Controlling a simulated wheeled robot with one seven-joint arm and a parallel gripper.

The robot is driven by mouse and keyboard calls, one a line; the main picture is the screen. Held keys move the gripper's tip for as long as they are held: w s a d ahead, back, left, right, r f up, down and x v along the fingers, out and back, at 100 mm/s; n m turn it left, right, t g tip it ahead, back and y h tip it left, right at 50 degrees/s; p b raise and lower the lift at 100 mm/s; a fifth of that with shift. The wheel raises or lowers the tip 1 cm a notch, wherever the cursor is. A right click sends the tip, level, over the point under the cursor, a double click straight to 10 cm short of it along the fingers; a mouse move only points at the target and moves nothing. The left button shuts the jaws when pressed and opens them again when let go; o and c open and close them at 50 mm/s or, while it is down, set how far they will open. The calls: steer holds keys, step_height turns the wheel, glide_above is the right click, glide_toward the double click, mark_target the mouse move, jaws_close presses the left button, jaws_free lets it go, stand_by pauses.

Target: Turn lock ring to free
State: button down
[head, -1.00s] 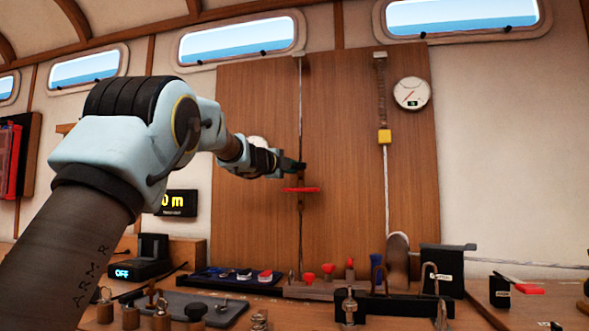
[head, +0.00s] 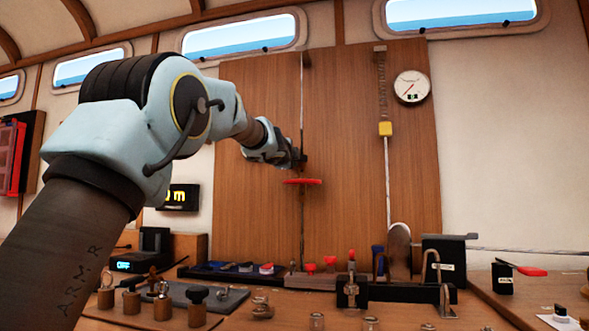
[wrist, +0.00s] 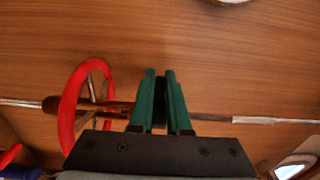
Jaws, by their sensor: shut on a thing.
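A line with a brown turnbuckle-like fitting (wrist: 118,106) runs up the wooden panel, with a red handwheel around it (wrist: 68,115). The red wheel (head: 301,182) also shows in the head view, just below my gripper (head: 299,160). In the wrist view my gripper (wrist: 160,75) has its green fingers close together across the fitting, beside the wheel and apart from its rim. The fingers are shut on a dark part of the fitting, taken to be the lock ring, which they mostly hide. Its marking cannot be read.
A second line with a yellow block (head: 385,129) and a round gauge (head: 412,87) are to the right on the panel. Below, the bench holds a blue tray (head: 225,272), red knobs, clamps and posts. The panel between the two lines is clear.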

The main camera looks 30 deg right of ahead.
steer(key=y, duration=0.1)
steer(key=n+t+b, duration=0.1)
steer(key=n+t+y+b, duration=0.1)
steer(key=shift+s+a+f+y, duration=0.2)
steer(key=shift+s+f+y, duration=0.1)
steer(key=shift+f, duration=0.05)
steer(key=n+y, duration=0.1)
steer(key=n+t+y+b, duration=0.1)
steer(key=shift+s+a+r+y, duration=0.1)
steer(key=shift+s+a+y, duration=0.05)
steer(key=shift+y, duration=0.15)
steer(key=n+y+p, duration=0.3)
steer(key=y+p, duration=0.1)
steer(key=p, duration=0.1)
steer(key=s+a+n+y+p, duration=0.1)
steer(key=n+y+p, duration=0.2)
steer(key=y+p, duration=0.2)
steer(key=s+n+y+p, duration=0.1)
steer(key=n+y+p, duration=0.2)
steer(key=y+p, duration=0.2)
steer(key=shift+s+a+r, duration=0.15)
steer(key=shift+a+r, duration=0.05)
steer(key=shift+r, duration=0.15)
steer(key=shift+f+n+y, duration=0.15)
steer(key=shift+n+y, duration=0.15)
steer(key=shift+y, duration=0.1)
steer(key=c, duration=0.9)
jaws_free()
